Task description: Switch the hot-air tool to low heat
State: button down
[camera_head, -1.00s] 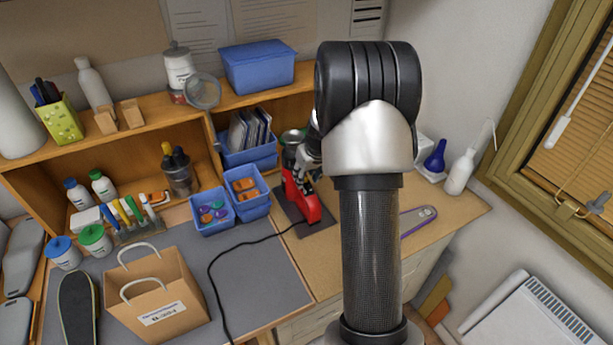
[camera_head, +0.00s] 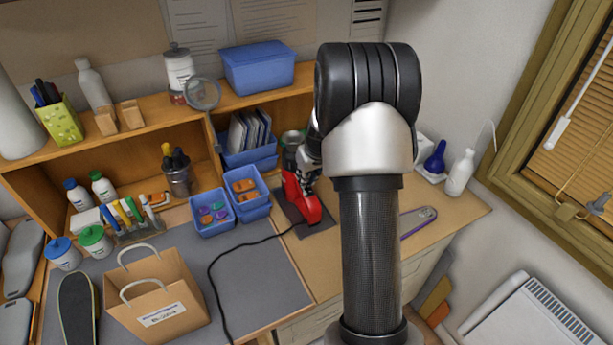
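The hot-air tool (camera_head: 309,208) is red, with a black cord, and stands on a dark base plate on the wooden part of the bench. Its upper part and its heat switch are hidden or too small to make out. My gripper (camera_head: 307,180) is at the tool's upper right, close against it, partly hidden behind my own arm. I cannot tell whether its fingers are open or shut, or whether they touch the tool.
Blue bins (camera_head: 212,212) stand just left of the tool. The black cord (camera_head: 236,247) runs left over the grey mat (camera_head: 262,280). A paper bag (camera_head: 156,296) stands on the mat. A purple-edged tool (camera_head: 417,221) lies right of my arm. Wooden shelves (camera_head: 150,130) rise behind.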

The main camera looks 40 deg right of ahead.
jog(key=shift+f, duration=0.1)
jog(key=shift+s+f+b, duration=0.2)
jog(key=shift+s+b, duration=0.05)
jog(key=shift+b, duration=0.4)
jog(key=shift+s+a+f+b, duration=0.1)
jog(key=shift+s+a+b, duration=0.1)
jog(key=shift+s+b, duration=0.3)
jog(key=c, duration=1.6)
grip_release()
jog(key=shift+w, duration=0.1)
jog(key=v, duration=1.2)
